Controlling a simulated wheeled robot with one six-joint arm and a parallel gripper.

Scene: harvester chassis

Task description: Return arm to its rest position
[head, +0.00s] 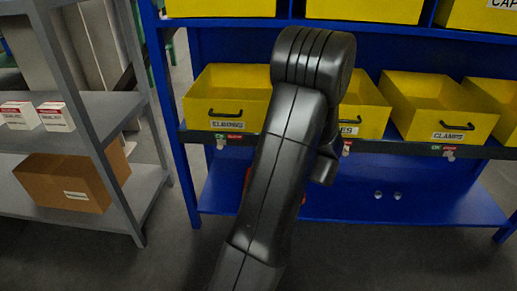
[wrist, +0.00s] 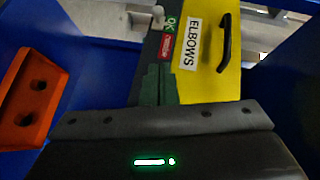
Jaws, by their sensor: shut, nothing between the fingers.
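My black arm (head: 285,150) rises through the middle of the head view, bent at its top joint in front of the blue rack. My gripper is hidden behind the arm there. In the wrist view my gripper (wrist: 158,85) shows as short dark fingers beyond a dark housing with a green light. The fingers look together and hold nothing. They point towards the shelf edge by the yellow ELBOWS bin (wrist: 210,80), and I cannot tell how far away that is. The same bin (head: 212,112) is left of the arm in the head view.
The blue rack (head: 375,204) holds several yellow bins, including CLAMPS (head: 440,110). An orange part with holes (wrist: 28,105) is at the left of the wrist view. A grey shelf unit (head: 152,190) with a cardboard box (head: 60,182) stands left. Floor shows between the units.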

